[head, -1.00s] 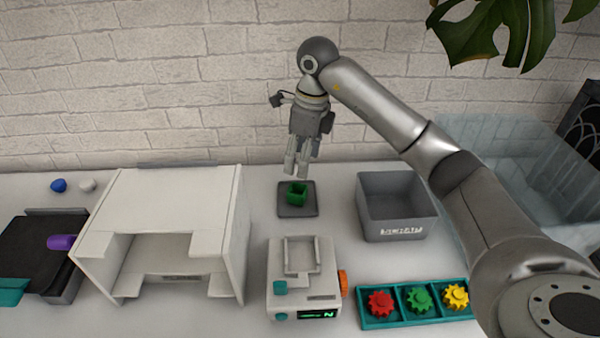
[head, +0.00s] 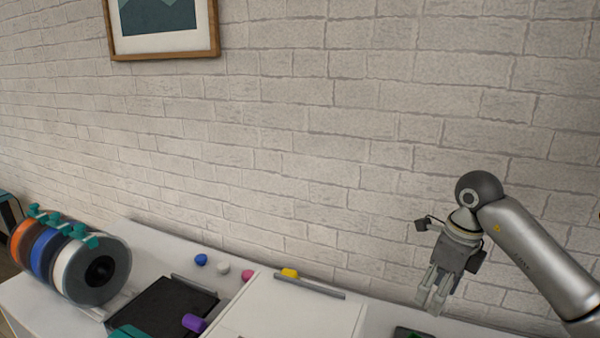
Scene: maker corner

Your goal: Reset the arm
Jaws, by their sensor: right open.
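My right gripper (head: 432,302) is at the right of the head view, pointing down above the back of the table. It is open, with nothing between its fingers. My right arm comes in from the right edge. Below the gripper, a corner of a dark square pad (head: 411,333) shows at the bottom edge. My left gripper is not in view.
A white box-like unit (head: 290,312) stands left of the gripper. Left of it are a black plate (head: 160,308), a purple piece (head: 194,323), small blue (head: 201,259), white and pink pieces, and filament spools (head: 92,272). The brick wall is behind.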

